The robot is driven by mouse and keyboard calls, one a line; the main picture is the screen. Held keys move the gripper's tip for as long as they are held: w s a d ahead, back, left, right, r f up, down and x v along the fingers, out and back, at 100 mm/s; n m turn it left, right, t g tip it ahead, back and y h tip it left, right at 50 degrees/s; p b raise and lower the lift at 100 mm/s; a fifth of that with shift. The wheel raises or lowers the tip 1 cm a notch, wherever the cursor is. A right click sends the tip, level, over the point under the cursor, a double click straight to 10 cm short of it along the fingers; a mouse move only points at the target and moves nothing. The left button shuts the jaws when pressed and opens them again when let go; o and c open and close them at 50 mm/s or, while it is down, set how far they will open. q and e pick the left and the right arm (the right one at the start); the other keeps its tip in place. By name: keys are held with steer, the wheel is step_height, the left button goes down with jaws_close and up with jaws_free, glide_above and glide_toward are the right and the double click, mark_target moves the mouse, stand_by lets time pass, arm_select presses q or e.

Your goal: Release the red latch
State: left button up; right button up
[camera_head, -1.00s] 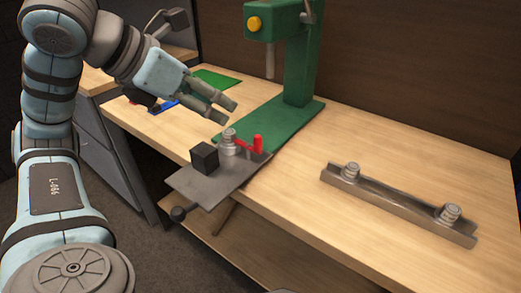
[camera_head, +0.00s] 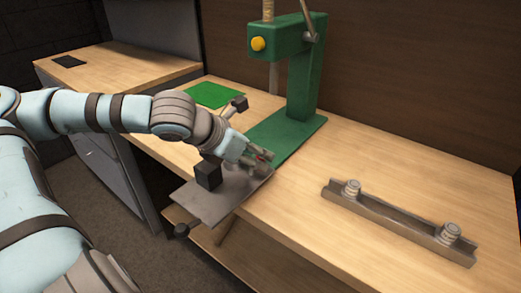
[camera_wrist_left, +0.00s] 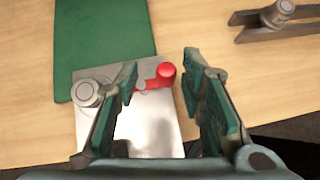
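The red latch (camera_wrist_left: 160,77) sits on a grey metal plate (camera_wrist_left: 150,130) in the left wrist view, with its rounded knob and short arm between my left gripper's fingers. My left gripper (camera_wrist_left: 160,88) is open, with visible gaps beside the knob. In the head view my left gripper (camera_head: 262,162) is over the plate (camera_head: 222,203) and hides most of the latch; a bit of red (camera_head: 260,157) shows between the fingers. A silver round post (camera_wrist_left: 88,93) stands left of the latch, outside the left finger. My right gripper is not in view.
A black block (camera_head: 208,172) stands on the plate. The green press (camera_head: 300,75) rises behind it on a green base. A metal rail (camera_head: 400,222) with two round fittings lies to the right. The wooden table (camera_head: 340,155) between is clear.

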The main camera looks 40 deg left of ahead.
arm_select(q)
steer(key=shift+x, duration=0.85)
steer(key=shift+d+f+b, duration=0.3)
steer(key=shift+d, duration=0.05)
steer(key=shift+c, duration=0.3)
jaws_close()
steer(key=shift+r, duration=0.1)
